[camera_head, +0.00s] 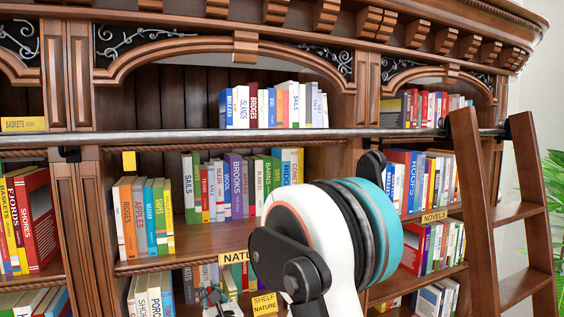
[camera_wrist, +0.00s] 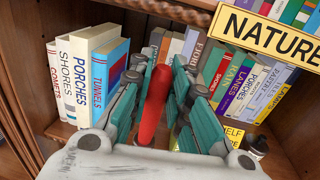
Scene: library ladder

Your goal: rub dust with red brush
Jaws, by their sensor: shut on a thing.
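The red brush (camera_wrist: 153,105) shows in the wrist view as a long red handle between the teal finger pads. My gripper (camera_wrist: 160,78) is shut on it; the brush's far end points into the lower shelf bay, and no bristles can be made out. Books stand behind and on both sides of the fingers. In the head view my gripper (camera_head: 214,297) is small at the bottom edge, in front of the lower shelf, partly cut off. No dust can be made out in either view.
A NATURE label (camera_wrist: 268,32) hangs on the shelf edge above the fingers. Blue and white books (camera_wrist: 88,75) stand close left, more books (camera_wrist: 245,88) right. A small dark object (camera_wrist: 258,147) sits at right. A wooden ladder (camera_head: 475,200) leans at the right.

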